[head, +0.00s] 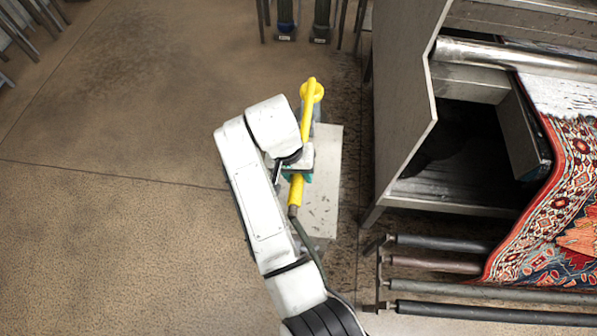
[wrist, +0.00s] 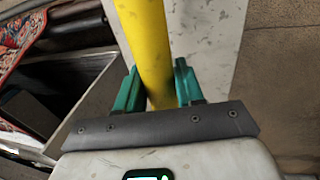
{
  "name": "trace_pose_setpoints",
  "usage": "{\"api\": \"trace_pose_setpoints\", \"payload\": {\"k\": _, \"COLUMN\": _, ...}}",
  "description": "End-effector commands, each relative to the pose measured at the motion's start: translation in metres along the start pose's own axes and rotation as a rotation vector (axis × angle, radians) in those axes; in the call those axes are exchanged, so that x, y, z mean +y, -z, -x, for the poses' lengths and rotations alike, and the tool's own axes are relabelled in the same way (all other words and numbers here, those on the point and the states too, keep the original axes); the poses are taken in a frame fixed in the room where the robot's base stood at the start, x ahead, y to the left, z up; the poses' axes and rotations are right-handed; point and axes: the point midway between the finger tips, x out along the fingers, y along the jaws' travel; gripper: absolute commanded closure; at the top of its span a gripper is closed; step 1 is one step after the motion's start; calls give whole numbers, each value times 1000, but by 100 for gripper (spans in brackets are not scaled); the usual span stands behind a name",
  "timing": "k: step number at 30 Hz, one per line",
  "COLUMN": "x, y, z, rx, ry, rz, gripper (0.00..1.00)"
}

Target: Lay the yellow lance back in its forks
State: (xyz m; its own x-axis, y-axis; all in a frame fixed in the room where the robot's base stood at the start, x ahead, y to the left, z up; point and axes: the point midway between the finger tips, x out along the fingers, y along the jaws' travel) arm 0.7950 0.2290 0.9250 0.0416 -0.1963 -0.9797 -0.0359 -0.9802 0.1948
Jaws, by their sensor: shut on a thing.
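The yellow lance (head: 309,122) lies lengthwise over a pale, scuffed plate, with its rounded yellow head at the far end. A dark hose (head: 306,238) runs from its near end back beside my arm. My gripper (head: 297,175) is shut on the lance's shaft, near its lower part. In the wrist view the teal fingers of my gripper (wrist: 157,88) sit on either side of the yellow lance (wrist: 146,40). The forks are not clearly made out; bluish-grey parts show behind the lance's far end. I cannot tell whether the lance touches anything below.
The pale plate (head: 328,180) also shows in the wrist view (wrist: 212,45). To the right stands a grey metal machine (head: 405,110) with a patterned red rug (head: 570,220). Dark rollers (head: 440,243) jut out below it. Bare floor (head: 110,130) is open at the left.

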Motion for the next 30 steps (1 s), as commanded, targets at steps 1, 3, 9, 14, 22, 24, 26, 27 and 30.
{"api": "trace_pose_setpoints", "payload": {"k": 1, "x": 0, "y": 1, "z": 0, "rx": 3, "ry": 0, "rz": -1, "gripper": 100}}
{"api": "trace_pose_setpoints", "payload": {"k": 3, "x": -1, "y": 0, "z": -2, "rx": 3, "ry": 1, "rz": -1, "gripper": 100}}
{"api": "trace_pose_setpoints", "payload": {"k": 9, "x": -3, "y": 0, "z": -12, "rx": 3, "ry": 1, "rz": -1, "gripper": 100}}
{"api": "trace_pose_setpoints", "payload": {"k": 14, "x": -5, "y": 0, "z": -22, "rx": 3, "ry": 2, "rz": -1, "gripper": 100}}
{"api": "trace_pose_setpoints", "payload": {"k": 22, "x": -8, "y": -1, "z": -38, "rx": 4, "ry": 1, "rz": -2, "gripper": 100}}
{"api": "trace_pose_setpoints", "payload": {"k": 24, "x": -9, "y": -2, "z": -42, "rx": 4, "ry": 1, "rz": -2, "gripper": 100}}
{"api": "trace_pose_setpoints", "payload": {"k": 26, "x": -9, "y": -2, "z": -45, "rx": 3, "ry": 0, "rz": -1, "gripper": 100}}
{"api": "trace_pose_setpoints", "payload": {"k": 27, "x": -10, "y": -2, "z": -48, "rx": 3, "ry": 0, "rz": -1, "gripper": 100}}
{"api": "trace_pose_setpoints", "payload": {"k": 30, "x": -11, "y": -2, "z": -54, "rx": 3, "ry": 1, "rz": 0, "gripper": 100}}
